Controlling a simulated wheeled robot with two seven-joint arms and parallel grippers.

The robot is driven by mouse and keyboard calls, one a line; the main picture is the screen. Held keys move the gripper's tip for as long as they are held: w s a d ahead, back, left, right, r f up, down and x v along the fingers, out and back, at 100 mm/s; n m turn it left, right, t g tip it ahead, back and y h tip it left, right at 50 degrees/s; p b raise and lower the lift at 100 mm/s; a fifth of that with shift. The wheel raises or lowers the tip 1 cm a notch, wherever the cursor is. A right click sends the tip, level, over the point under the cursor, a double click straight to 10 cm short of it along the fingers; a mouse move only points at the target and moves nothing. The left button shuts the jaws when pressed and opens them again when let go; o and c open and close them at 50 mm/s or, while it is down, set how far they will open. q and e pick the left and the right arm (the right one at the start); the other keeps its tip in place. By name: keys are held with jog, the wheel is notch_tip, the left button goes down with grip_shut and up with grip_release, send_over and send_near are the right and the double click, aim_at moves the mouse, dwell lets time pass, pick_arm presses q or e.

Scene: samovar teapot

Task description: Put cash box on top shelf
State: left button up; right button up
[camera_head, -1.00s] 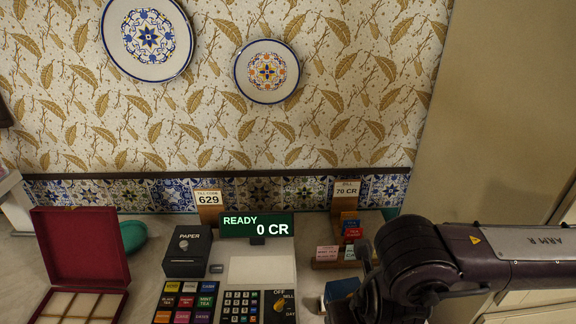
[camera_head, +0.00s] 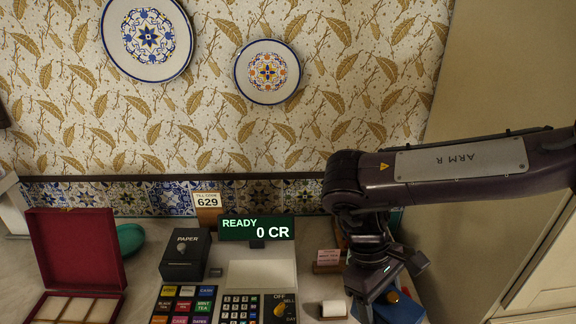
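My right arm reaches in from the right. Its gripper (camera_head: 372,292) points down over the right end of the counter, above and beside a blue object (camera_head: 402,312). The fingers are partly hidden, so I cannot tell whether they are open or touch it. My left gripper is out of view. No thing is clearly a cash box, and no top shelf shows. An open dark-red box (camera_head: 70,252) with pale compartments stands at the left of the counter. A till with a green display reading READY 0 CR (camera_head: 257,228) stands in the middle.
A dark PAPER box (camera_head: 186,255) and a teal dish (camera_head: 130,239) stand left of the till. A 629 card (camera_head: 207,200) stands behind. A small pink-label block (camera_head: 328,260) and a white roll (camera_head: 334,309) lie near my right gripper. Plates hang on the wall. A tall beige panel (camera_head: 490,70) bounds the right.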

aim_at(397, 292)
jog(key=m, duration=0.1)
jog(key=d+m+y, duration=0.1)
jog(key=m, duration=0.1)
jog(key=w+d+m+y, duration=0.1)
jog(key=m, duration=0.1)
jog(key=shift+r+g, duration=0.4)
jog(key=m, duration=0.1)
jog(key=m+y, duration=0.1)
jog(key=m, duration=0.1)
jog(key=shift+w+d+r, duration=0.2)
jog(key=shift+d+r, duration=0.2)
jog(key=shift+b, duration=0.3)
